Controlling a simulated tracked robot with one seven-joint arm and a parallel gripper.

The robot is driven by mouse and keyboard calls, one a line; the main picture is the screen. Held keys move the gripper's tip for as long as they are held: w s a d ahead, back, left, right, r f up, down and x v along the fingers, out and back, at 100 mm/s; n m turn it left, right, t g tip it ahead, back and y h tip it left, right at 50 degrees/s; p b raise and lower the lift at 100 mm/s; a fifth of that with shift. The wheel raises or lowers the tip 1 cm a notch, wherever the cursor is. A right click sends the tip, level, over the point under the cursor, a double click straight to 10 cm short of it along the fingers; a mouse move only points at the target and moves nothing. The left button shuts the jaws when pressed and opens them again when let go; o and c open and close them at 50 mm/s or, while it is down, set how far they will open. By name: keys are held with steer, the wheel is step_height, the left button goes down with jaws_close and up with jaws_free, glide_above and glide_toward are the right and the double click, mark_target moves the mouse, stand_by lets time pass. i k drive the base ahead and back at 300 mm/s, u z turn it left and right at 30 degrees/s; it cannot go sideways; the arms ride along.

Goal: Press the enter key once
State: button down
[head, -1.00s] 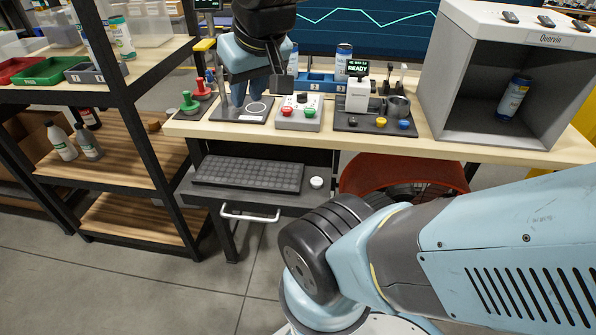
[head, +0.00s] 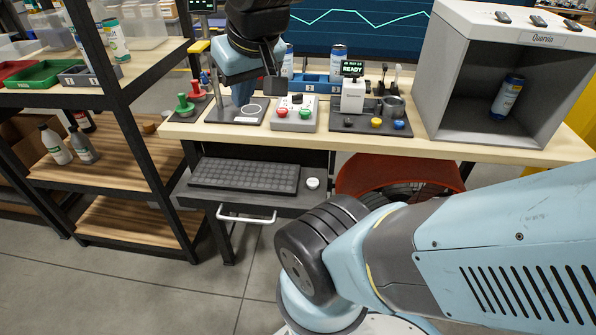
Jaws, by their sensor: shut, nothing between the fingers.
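A dark keyboard (head: 245,175) lies on the pulled-out tray (head: 290,203) below the workbench. Its keys are too small to pick out the enter key. My gripper (head: 243,96) points down above the bench top, beside the dark pad with a pale ring (head: 252,108). It is shut and empty, above and behind the keyboard, well apart from it. My wrist hides part of the bench's back left.
A white round puck (head: 313,183) lies right of the keyboard. A button box (head: 296,115) and a station with a "READY" display (head: 353,68) stand on the bench. A grey booth (head: 430,110) holds a can (head: 507,97). The bench edge overhangs the tray.

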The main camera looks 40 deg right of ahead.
mark_target(312, 184)
steer(key=z, duration=1.05)
steer(key=k, duration=0.9)
steer(key=z, duration=0.4)
